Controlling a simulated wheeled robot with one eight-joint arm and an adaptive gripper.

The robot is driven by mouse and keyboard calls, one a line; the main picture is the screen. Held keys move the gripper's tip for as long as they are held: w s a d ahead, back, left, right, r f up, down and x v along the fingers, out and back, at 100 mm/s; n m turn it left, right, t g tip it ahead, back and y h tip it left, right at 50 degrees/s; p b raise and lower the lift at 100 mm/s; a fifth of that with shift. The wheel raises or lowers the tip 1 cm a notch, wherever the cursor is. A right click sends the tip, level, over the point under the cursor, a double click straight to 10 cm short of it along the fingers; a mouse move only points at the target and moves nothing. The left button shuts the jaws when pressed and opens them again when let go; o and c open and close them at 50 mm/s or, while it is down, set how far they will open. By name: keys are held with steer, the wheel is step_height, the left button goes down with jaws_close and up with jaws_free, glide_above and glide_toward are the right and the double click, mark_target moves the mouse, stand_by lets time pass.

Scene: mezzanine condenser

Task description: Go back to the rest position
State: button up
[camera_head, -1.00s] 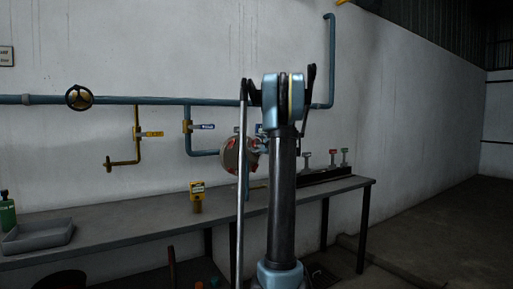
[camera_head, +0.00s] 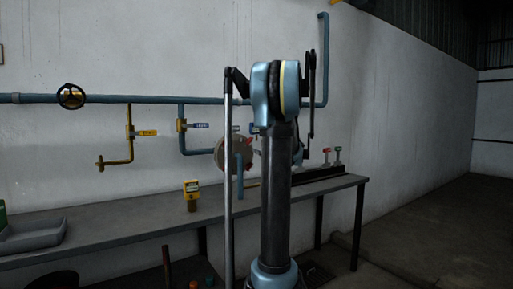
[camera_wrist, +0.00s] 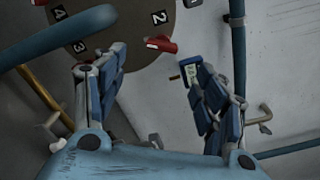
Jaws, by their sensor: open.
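My gripper (camera_wrist: 155,95) shows in the wrist view with its two blue-padded fingers spread apart and nothing between them. Past the fingertips is a round brownish dial plate (camera_wrist: 115,35) with number labels and a red pointer or handle (camera_wrist: 160,44). The same round plate (camera_head: 232,158) shows in the head view on the wall, partly behind my arm. In the head view my arm stands raised in the middle, and it hides the gripper.
A long grey bench (camera_head: 125,222) runs along the wall, with a yellow handheld device (camera_head: 191,194) and a grey tray (camera_head: 32,235) on it. Blue pipes with a black handwheel (camera_head: 71,96) and valves run above. Floor at the right (camera_head: 430,235) is clear.

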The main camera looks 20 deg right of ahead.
steer(key=shift+v, duration=0.8)
steer(key=s+a+f+n+g+y, duration=0.1)
steer(key=s+a+f+n+g, duration=0.15)
steer(key=s+a, duration=0.35)
steer(key=s+a+f+n+g+y, duration=0.1)
steer(key=s+a+f+n+g, duration=0.2)
steer(key=a, duration=0.5)
steer(key=s+a+f+n+g+h, duration=0.1)
steer(key=s+a+f+n+g, duration=0.1)
steer(key=s+a+f+n, duration=0.5)
steer(key=s+a+f+n+g+h, duration=0.1)
steer(key=s+a+f+g, duration=0.15)
steer(key=s+f, duration=0.65)
steer(key=s+d+f+n+g+h, duration=0.2)
steer(key=s+f, duration=0.4)
steer(key=s, duration=0.6)
steer(key=s+d+f+n+g+h, duration=0.3)
steer(key=s+f, duration=0.4)
steer(key=s, duration=0.5)
steer(key=shift+s+d+n+h, duration=0.3)
steer(key=shift+s+d+n, duration=0.15)
steer(key=shift+n, duration=0.7)
steer(key=shift+w, duration=0.1)
